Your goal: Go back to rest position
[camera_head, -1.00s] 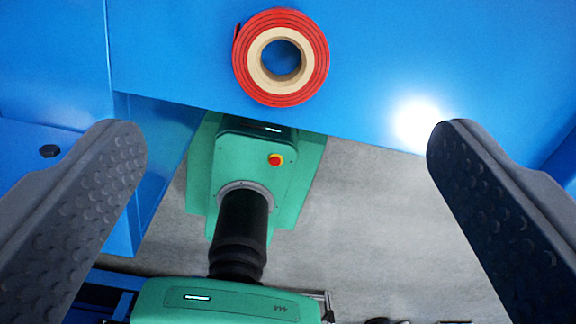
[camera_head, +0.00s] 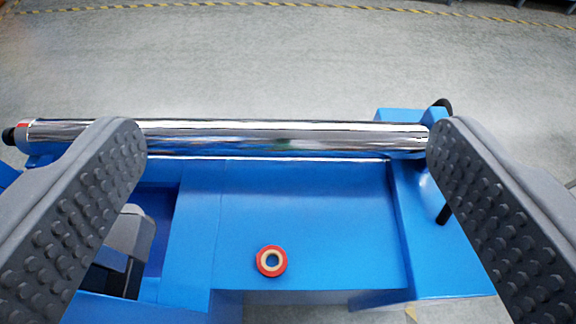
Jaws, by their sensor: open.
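My gripper (camera_head: 288,150) is open and empty, with one dark grey studded finger at each side of the view.
The blue machine (camera_head: 315,215) fills the lower middle. A shiny metal roller (camera_head: 270,138) runs across its far edge, between the fingers in the picture. Beyond lies clear grey floor (camera_head: 290,60) with a yellow-black striped line (camera_head: 270,4) at the back.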

